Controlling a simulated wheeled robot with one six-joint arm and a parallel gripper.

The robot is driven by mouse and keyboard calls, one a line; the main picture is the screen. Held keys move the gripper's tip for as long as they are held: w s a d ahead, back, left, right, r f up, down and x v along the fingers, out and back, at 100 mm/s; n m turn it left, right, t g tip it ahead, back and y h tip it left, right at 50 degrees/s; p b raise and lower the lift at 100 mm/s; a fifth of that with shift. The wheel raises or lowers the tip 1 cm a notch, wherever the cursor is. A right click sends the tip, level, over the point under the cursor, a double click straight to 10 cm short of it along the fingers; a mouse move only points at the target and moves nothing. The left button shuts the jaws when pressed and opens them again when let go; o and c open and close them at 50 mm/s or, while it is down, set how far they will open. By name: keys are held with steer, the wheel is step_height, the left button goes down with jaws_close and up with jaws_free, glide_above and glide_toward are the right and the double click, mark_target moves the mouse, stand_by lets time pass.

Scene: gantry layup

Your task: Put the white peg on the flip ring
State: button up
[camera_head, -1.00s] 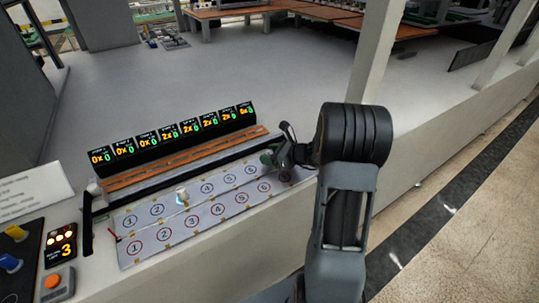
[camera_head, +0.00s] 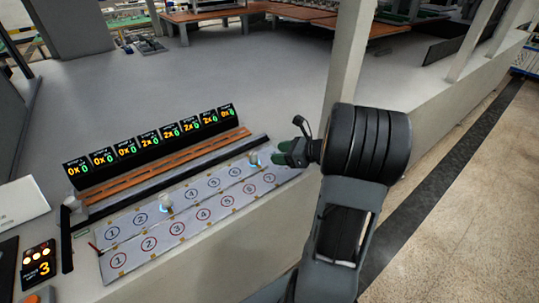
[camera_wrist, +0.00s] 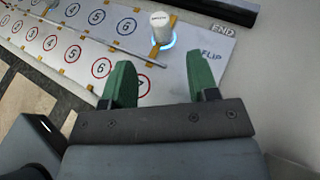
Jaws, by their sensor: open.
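A white peg (camera_head: 252,158) stands upright at the right end of the board's upper row, beyond blue 6. In the wrist view the white peg (camera_wrist: 160,28) has small writing on top. A second white peg (camera_head: 166,203) with a blue-white glow stands between blue 2 and blue 4.
The numbered white board (camera_head: 127,244) lies on a pale ledge. Behind it are an orange-brown rail (camera_head: 170,163) and a row of black displays (camera_head: 146,146). A dark panel showing 3 (camera_head: 38,266) is at the left. A pale post (camera_head: 350,60) rises behind my arm.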

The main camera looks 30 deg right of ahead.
steer(key=shift+s+r, duration=0.2)
steer(key=shift+s, duration=0.1)
steer(key=a+n+g, duration=0.1)
steer(key=a, duration=0.1)
steer(key=s+a+n+g, duration=0.1)
steer(key=n, duration=0.1)
steer(key=a+n+g, duration=0.1)
steer(key=a+n, duration=0.1)
steer(key=shift+s+a+r, duration=0.35)
steer(key=s+a+n+g, duration=0.1)
steer(key=a+n, duration=0.1)
steer(key=s+a+n+g+h, duration=0.1)
steer(key=s+a+n, duration=0.1)
steer(key=a+n, duration=0.1)
steer(key=s+a+n+g, duration=0.1)
steer(key=a+n+g, duration=0.1)
steer(key=a+n, duration=0.1)
steer(key=shift+s+r+h, duration=0.1)
steer(key=shift+s+h, duration=0.2)
steer(key=shift+s, duration=0.05)
steer(key=s+a+r+n+h, duration=0.1)
steer(key=s+n+h, duration=0.2)
steer(key=n, duration=0.4)
steer(key=s+a+n+h, duration=0.2)
steer(key=s+n+h, duration=0.1)
steer(key=n, duration=0.5)
steer(key=shift+s+a+r+n+h, duration=0.3)
steer(key=shift+s+r+h, duration=0.1)
steer(key=shift+s, duration=0.2)
